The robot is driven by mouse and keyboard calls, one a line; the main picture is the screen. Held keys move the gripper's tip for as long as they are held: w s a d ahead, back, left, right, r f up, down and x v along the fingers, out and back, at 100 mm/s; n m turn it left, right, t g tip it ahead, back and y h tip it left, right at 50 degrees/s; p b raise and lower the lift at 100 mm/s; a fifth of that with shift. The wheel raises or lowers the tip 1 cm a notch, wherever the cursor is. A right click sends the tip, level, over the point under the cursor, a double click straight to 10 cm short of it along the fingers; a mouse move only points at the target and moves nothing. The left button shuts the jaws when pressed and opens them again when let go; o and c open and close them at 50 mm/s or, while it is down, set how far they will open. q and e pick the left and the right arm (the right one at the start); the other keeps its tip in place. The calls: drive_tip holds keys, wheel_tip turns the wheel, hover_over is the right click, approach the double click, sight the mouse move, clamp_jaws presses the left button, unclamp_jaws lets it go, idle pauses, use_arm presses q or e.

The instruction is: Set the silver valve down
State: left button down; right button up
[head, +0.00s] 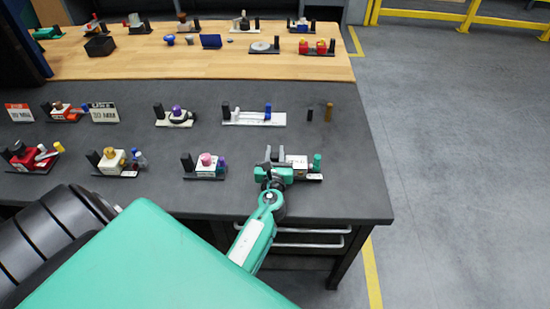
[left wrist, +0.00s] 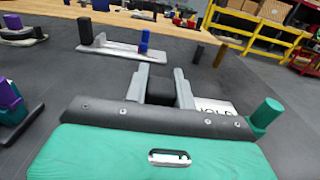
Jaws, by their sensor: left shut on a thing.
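My left gripper (head: 275,156) is over the front right of the dark grey table. In the left wrist view its two grey fingers (left wrist: 160,88) stand on either side of a dark block (left wrist: 160,92), and it is shut on this block. Just right of the fingers is a white box (head: 297,161) with a label, partly hidden in the left wrist view (left wrist: 214,106). A green post (head: 317,161) stands at its right end. I cannot make out a clearly silver valve, or whether the held piece touches the table. My right gripper is not in view.
A pink-knobbed assembly (head: 206,163) stands left of the gripper. A white plate with a blue post (head: 267,112) lies behind, beside a brown post (head: 329,111). More valve assemblies stand at the left and on the wooden table (head: 200,66). The right table edge is close.

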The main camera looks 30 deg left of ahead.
use_arm(q)
drive_tip(key=shift+f, duration=0.4)
drive_tip(key=shift+f, duration=0.1)
drive_tip(key=shift+f, duration=0.15)
drive_tip(key=c, duration=1.2)
unclamp_jaws()
drive_tip(key=shift+o, duration=0.2)
